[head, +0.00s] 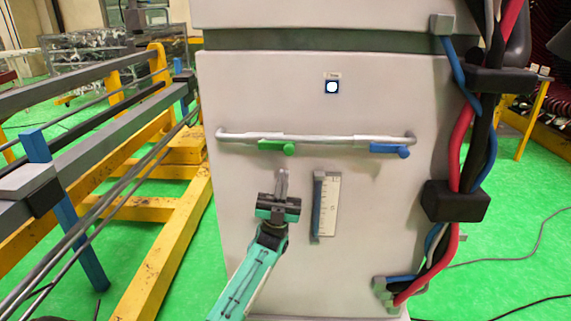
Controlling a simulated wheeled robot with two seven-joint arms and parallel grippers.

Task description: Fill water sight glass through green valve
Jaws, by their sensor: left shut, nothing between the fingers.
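A white machine panel (370,260) fills the middle of the head view. A light pipe (330,139) runs across it, with a green valve (277,147) at the left and a blue valve (390,150) at the right. The water sight glass (326,205) is a tall, narrow gauge with a scale and a blue strip along its left side. My left gripper (282,176) is shut and empty. It points up just below the green valve, with a small gap in the picture, left of the sight glass. My right gripper is not in view.
Yellow and grey frames (165,235) stand at the left. Green floor (520,240) is open at the right.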

